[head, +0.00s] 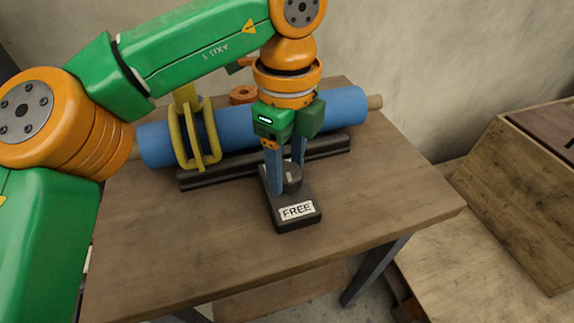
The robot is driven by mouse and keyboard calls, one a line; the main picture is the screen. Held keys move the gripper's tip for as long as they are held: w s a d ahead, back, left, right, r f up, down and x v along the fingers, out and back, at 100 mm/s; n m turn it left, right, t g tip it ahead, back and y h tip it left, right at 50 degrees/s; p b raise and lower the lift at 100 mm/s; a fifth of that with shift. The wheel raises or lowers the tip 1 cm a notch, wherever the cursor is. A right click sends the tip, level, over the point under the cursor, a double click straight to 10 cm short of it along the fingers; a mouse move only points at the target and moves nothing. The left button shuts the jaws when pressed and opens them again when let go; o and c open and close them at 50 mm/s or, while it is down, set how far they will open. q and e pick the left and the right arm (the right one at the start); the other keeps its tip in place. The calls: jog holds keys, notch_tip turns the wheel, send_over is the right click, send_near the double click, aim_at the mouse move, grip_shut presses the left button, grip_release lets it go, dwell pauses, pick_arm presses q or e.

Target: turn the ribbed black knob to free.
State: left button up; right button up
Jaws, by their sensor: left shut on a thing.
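The ribbed black knob (292,178) stands on a dark base block (297,222) on the wooden table. A white label reading FREE (297,211) is on the front end of the base. My left gripper (284,186) points down over the base, its two blue-grey fingers on either side of the knob. It is shut on the knob, and the left finger hides part of it. Any mark showing which way the knob is turned is too small to tell. My right gripper is not in view.
A blue sheet roll (236,124) lies behind the knob along a black rail (215,175). A yellow looped handle (187,143) stands over the roll's left part. An orange ring (242,95) is behind the roll. The table (375,195) is clear to the right and front. A wooden crate (520,190) stands at the far right.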

aim_at(288, 171)
pick_arm(q)
jog(key=shift+n, duration=0.5)
dwell(0.3)
jog(key=o, duration=1.4)
notch_tip(288, 171, up, 7)
jog(key=p, duration=0.3)
jog(key=shift+r, duration=0.1)
